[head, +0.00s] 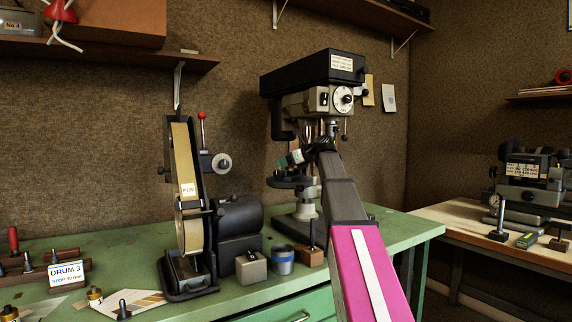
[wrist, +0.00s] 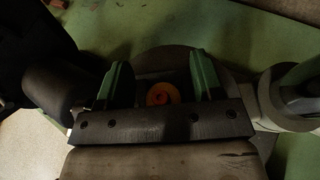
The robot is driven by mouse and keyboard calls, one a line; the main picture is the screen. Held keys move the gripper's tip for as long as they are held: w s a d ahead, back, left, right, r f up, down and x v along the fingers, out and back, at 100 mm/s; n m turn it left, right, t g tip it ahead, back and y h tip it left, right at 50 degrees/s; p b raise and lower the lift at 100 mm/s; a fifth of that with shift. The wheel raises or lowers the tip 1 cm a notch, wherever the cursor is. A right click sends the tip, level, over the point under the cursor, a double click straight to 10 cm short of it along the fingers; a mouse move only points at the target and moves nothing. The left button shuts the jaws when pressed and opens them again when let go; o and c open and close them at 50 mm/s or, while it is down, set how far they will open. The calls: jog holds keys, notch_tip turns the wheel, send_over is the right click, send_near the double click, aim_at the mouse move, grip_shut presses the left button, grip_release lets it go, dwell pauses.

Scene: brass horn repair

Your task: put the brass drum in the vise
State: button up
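My gripper (head: 292,159) is beside the drill press column, above the green bench. In the wrist view its two green fingers (wrist: 158,84) stand wide apart. I cannot clearly make out a vise; the wrist view is dark.
A drill press (head: 318,75) stands behind my gripper. A belt sander (head: 187,200) is left of it, with a grey block (head: 251,267) and blue-banded cup (head: 283,260) in front. A labelled machine (head: 530,180) stands on the right bench (head: 470,228).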

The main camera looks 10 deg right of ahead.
jog(key=shift+r, duration=0.15)
jog(key=v, duration=0.7)
jog(key=shift+s+d+r, duration=0.1)
jog(key=shift+s+d, duration=0.05)
jog(key=shift+d, duration=0.1)
dwell(0.8)
